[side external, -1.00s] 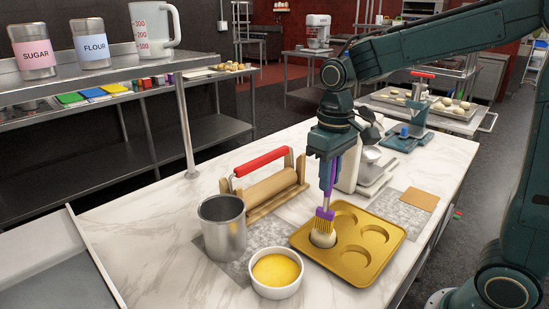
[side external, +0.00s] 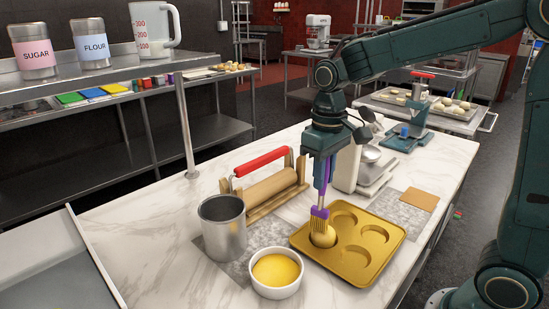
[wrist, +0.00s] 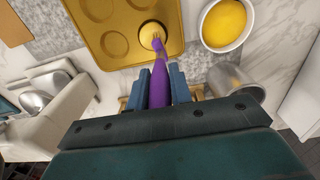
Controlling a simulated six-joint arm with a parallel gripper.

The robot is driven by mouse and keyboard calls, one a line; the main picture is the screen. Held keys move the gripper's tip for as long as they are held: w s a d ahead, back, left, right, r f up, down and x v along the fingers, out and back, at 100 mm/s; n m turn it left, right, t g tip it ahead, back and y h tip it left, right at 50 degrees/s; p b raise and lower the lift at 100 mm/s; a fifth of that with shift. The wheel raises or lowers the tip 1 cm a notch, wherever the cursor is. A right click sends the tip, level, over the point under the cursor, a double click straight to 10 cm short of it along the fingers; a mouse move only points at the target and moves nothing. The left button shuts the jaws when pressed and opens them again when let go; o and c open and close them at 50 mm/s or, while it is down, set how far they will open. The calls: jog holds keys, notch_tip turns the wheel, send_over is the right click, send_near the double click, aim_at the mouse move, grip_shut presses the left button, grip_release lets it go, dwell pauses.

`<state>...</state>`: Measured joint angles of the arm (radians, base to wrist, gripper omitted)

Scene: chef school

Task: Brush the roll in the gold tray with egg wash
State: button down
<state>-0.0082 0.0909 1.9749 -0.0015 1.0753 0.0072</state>
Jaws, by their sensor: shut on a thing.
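My gripper (side external: 321,182) points down and is shut on the purple handle of a pastry brush (side external: 319,213); the brush also shows in the wrist view (wrist: 160,78). The bristles touch the top of the roll (side external: 323,238), partly hiding it. The roll sits in the front-left cup of the gold tray (side external: 372,267) and looks golden yellow; in the wrist view (wrist: 149,33) it shows beneath the bristles. The tray's other visible cups are empty. A white bowl (side external: 276,291) of yellow egg wash (side external: 276,269) stands left of the tray.
A metal cup (side external: 223,230) stands behind the bowl. A wooden stand with a rolling pin (side external: 270,190) and red-handled tool (side external: 262,161) is behind the tray. Marble counter is clear at the front left.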

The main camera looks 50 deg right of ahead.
jog(key=d+r, duration=0.3)
jog(key=r, duration=0.5)
jog(key=shift+s+d, duration=0.2)
jog(key=shift+s, duration=0.15)
